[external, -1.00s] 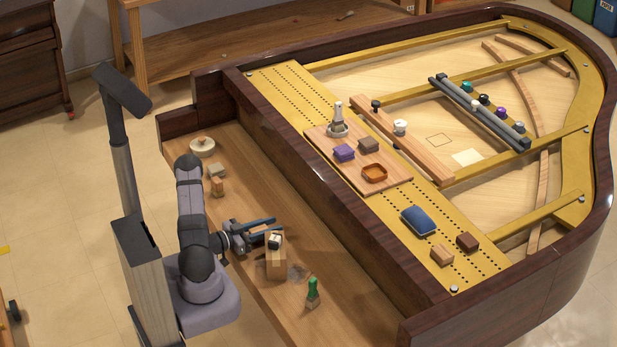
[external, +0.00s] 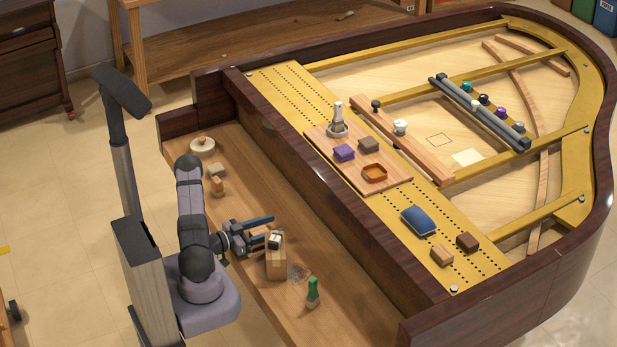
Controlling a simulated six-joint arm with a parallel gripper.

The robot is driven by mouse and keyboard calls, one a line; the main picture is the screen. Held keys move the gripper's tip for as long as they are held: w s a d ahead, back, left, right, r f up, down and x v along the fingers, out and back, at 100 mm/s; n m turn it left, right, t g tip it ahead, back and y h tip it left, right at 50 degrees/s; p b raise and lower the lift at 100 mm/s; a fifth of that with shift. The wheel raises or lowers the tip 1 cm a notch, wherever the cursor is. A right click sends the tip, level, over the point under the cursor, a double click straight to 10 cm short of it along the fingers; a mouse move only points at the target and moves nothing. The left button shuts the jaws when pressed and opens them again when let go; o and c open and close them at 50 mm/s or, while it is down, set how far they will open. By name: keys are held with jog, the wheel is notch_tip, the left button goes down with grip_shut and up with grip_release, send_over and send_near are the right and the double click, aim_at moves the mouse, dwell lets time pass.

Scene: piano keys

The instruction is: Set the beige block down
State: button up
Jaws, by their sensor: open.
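My gripper (external: 272,228) is low over the wooden ledge, open, with its two dark fingers apart. I see nothing held between them. A tan wooden block (external: 276,266) stands on the ledge just below and beside the fingertips, with a small black-and-white piece (external: 275,241) at its top. I cannot tell whether the lower finger touches it. Another beige block (external: 216,170) lies on the ledge farther back, and a tan block (external: 442,254) sits on the gold plate at right. Which one is the task's beige block is not clear.
A green-topped piece (external: 313,293) stands on the ledge in front. A small brown piece (external: 217,187) and a round pale lidded item (external: 202,146) are farther back. The ledge's tall dark wall (external: 330,195) runs along its right side.

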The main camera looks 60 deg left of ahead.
aim_at(259, 230)
jog(key=s, duration=0.5)
jog(key=s+b, duration=0.1)
jog(key=s, duration=0.4)
jog(key=shift+a+r, duration=0.1)
jog(key=shift+r, duration=0.1)
jog(key=shift+o, duration=0.6)
jog(key=shift+s, duration=1)
jog(key=shift+w+f+b, duration=0.1)
jog(key=shift+f+b, duration=0.1)
jog(key=shift+b, duration=0.35)
jog(key=shift+w+f+b, duration=0.4)
jog(key=shift+f+b, duration=0.1)
jog(key=shift+b, duration=0.6)
jog(key=shift+r, duration=0.15)
jog(key=shift+w, duration=0.15)
jog(key=shift+w+p, duration=0.55)
jog(key=shift+w, duration=2.95)
